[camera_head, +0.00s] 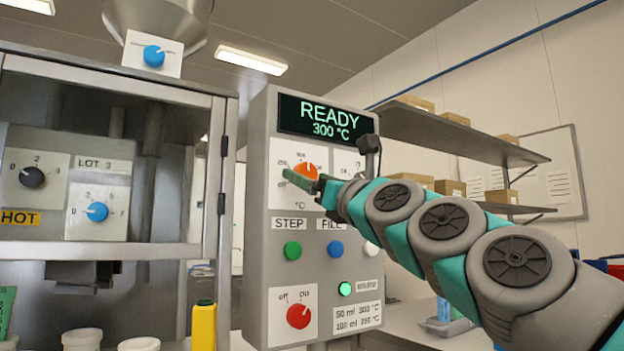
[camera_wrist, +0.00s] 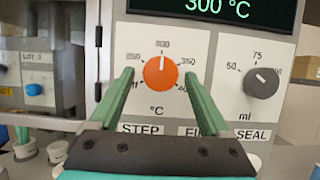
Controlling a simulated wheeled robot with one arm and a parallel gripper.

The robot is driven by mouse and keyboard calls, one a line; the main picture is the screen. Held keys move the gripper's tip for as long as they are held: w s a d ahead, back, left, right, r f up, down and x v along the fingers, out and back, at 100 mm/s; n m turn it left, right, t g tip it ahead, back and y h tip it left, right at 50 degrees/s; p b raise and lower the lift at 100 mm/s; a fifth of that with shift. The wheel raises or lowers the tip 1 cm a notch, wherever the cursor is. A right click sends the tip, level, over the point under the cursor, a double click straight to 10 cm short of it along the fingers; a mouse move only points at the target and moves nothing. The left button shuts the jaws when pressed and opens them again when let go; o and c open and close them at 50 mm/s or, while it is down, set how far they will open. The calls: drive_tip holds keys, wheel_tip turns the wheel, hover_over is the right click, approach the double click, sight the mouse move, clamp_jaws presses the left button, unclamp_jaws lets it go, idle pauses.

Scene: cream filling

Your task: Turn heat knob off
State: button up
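The heat knob (camera_wrist: 161,73) is orange and sits on a white °C dial on the control panel. Its white mark points straight up at 300 in the wrist view. Dial numbers 250, 300 and 350 show around it; lower labels are partly hidden by the fingers. In the head view the knob (camera_head: 307,169) is partly hidden behind my gripper. My gripper (camera_wrist: 159,77) is open, with one green finger on each side of the knob and a visible gap to it. The display (camera_head: 326,117) reads READY, 300 °C.
A grey ml knob (camera_wrist: 262,83) sits right of the heat knob. Below are the green STEP button (camera_head: 292,250), a blue FILL button (camera_head: 335,249) and a red OFF/ON knob (camera_head: 299,315). A steel-framed machine (camera_head: 216,175) stands left of the panel.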

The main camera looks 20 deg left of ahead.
clamp_jaws()
idle(0.4)
drive_tip(key=shift+f+n, duration=0.1)
drive_tip(key=shift+n, duration=0.6)
drive_tip(key=n+g, duration=0.1)
drive_tip(key=n, duration=0.2)
drive_tip(key=n+g+y, duration=0.1)
drive_tip(key=n+g, duration=0.1)
drive_tip(key=n, duration=0.1)
drive_tip(key=n+g+y+p, duration=0.1)
drive_tip(key=n, duration=0.2)
drive_tip(key=shift+w+d+r+g, duration=0.3)
drive_tip(key=shift+w, duration=0.05)
drive_tip(key=n+g, duration=0.1)
drive_tip(key=n, duration=0.1)
drive_tip(key=n+g+p, duration=0.1)
drive_tip(key=n, duration=0.2)
drive_tip(key=shift+w+d+n, duration=0.1)
drive_tip(key=shift+w+n, duration=0.05)
drive_tip(key=shift+n, duration=0.15)
drive_tip(key=shift+n+g+h, duration=0.3)
drive_tip(key=shift+n, duration=0.1)
drive_tip(key=shift+n+g, duration=0.5)
drive_tip(key=shift+n, duration=0.7)
drive_tip(key=shift+r+n+h, duration=0.1)
drive_tip(key=shift+n+h, duration=0.2)
